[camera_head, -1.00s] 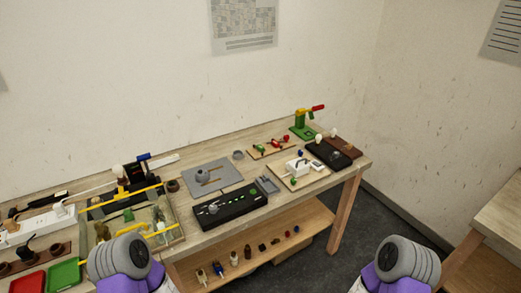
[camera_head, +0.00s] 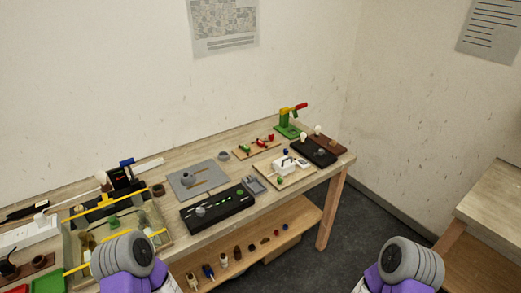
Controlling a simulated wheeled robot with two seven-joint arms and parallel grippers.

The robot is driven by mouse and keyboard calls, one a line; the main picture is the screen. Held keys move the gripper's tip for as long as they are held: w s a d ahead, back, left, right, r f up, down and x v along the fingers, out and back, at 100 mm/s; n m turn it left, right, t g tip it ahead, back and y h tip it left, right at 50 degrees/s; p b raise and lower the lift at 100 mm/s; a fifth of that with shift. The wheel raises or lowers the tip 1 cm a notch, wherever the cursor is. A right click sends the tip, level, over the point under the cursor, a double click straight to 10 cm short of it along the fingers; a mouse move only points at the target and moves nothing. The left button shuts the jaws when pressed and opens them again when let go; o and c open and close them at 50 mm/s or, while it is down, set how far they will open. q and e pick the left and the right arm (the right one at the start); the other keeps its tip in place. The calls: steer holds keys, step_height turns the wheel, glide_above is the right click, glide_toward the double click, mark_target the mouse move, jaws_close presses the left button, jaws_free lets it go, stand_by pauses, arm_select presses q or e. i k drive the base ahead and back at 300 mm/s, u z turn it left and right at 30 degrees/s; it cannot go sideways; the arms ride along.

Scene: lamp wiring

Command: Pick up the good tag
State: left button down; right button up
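I cannot make out for certain which item is the good tag. Small green and red pieces lie on a wooden board (camera_head: 240,155) toward the back of the workbench (camera_head: 181,159); they are too small to read as tags. A small green piece (camera_head: 280,180) also lies on another board, near a white device (camera_head: 286,166). My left arm (camera_head: 125,256) and my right arm (camera_head: 409,263) show only as rounded grey and purple links at the bottom. Neither gripper is in view.
A black box with green lights (camera_head: 214,211) stands at the bench's front, before a grey mat (camera_head: 213,171). A clear-walled bin (camera_head: 165,239), a green tray (camera_head: 47,283) and a white power strip (camera_head: 25,236) are at left. A lower shelf (camera_head: 302,222) holds small parts.

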mark_target(246, 149)
steer(key=z, duration=1.6)
steer(key=i, duration=2.5)
steer(key=u, duration=2.35)
